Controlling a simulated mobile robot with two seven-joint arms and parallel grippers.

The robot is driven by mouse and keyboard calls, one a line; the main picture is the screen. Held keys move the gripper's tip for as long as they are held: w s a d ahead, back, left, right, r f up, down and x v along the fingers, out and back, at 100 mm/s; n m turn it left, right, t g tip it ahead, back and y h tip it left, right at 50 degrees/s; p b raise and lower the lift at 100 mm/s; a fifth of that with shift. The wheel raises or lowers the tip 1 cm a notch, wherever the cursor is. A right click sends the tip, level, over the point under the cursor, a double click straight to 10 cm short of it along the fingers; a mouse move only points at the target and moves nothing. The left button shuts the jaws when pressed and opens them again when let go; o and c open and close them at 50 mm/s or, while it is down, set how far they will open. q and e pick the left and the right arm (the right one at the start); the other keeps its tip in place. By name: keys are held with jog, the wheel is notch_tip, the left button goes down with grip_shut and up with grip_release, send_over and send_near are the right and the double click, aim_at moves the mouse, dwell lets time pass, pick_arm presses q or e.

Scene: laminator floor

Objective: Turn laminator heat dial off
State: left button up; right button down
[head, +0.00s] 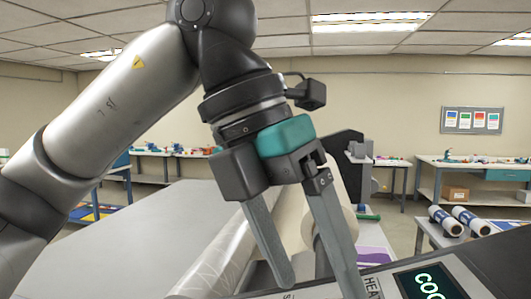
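My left gripper (318,287) comes in from the upper left and points down, its two grey fingers spread apart with nothing seen between them. The fingertips are at the bottom edge of the head view, in front of the laminator's dark control panel (496,262). A lit display (432,284) on the panel shows green letters starting "COO", cut off by the frame. A "HEA" label (373,287) shows just right of the right finger. I cannot make out the heat dial; it is hidden or below the frame. My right gripper is not in view.
A roll of clear film (222,250) and pale rollers lie behind the gripper. A wide grey table surface (125,240) is at left. A side table (470,240) with two white rolls stands at right. Workbenches line the back wall.

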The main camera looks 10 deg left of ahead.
pick_arm(q)
jog(key=v, duration=1)
jog(key=shift+r+p, duration=0.35)
jog(key=shift+p, duration=0.1)
jog(key=shift+a, duration=0.15)
